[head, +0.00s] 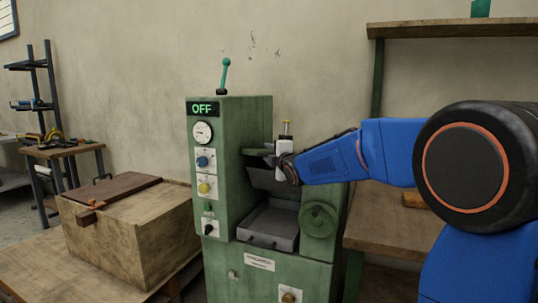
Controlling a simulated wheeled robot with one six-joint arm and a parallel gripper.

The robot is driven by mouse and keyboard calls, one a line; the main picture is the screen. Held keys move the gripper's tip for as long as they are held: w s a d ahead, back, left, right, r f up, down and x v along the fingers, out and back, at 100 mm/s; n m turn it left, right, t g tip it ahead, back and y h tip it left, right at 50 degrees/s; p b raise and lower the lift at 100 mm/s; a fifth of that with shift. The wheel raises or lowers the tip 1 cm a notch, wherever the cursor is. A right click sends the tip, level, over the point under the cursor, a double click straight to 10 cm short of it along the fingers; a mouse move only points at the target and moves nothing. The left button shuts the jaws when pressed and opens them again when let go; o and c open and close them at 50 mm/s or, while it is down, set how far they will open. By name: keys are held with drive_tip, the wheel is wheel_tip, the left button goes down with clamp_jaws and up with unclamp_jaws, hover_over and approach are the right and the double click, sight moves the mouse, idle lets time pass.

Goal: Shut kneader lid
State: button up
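A green machine (229,150) stands in the middle of the head view, with a lit display (202,108) reading OFF. No label that I can read marks it as the kneader. A grey tilted plate (262,179), which may be the lid, sits in its recess above a grey tray (268,228). My gripper (269,155) is at the recess, just above or against the plate's upper edge; I cannot tell whether they touch. The fingers are small and partly hidden, so their opening is unclear.
A wooden box (135,232) with a brown lid stands on a bench at left. A green handwheel (318,220) projects from the machine's right front. A wooden table (390,222) and a high shelf (450,29) are at right. A teal-knobbed lever (224,74) rises on top.

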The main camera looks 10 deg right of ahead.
drive_tip(key=shift+c, duration=0.6)
clamp_jaws()
wheel_tip(320, 180, down, 8)
drive_tip(key=s, duration=0.1)
drive_tip(key=shift+a+f, duration=0.2)
drive_tip(key=shift+a, duration=0.15)
drive_tip(key=shift+f, duration=0.1)
drive_tip(key=shift+o, duration=0.6)
unclamp_jaws()
drive_tip(key=shift+r, duration=0.2)
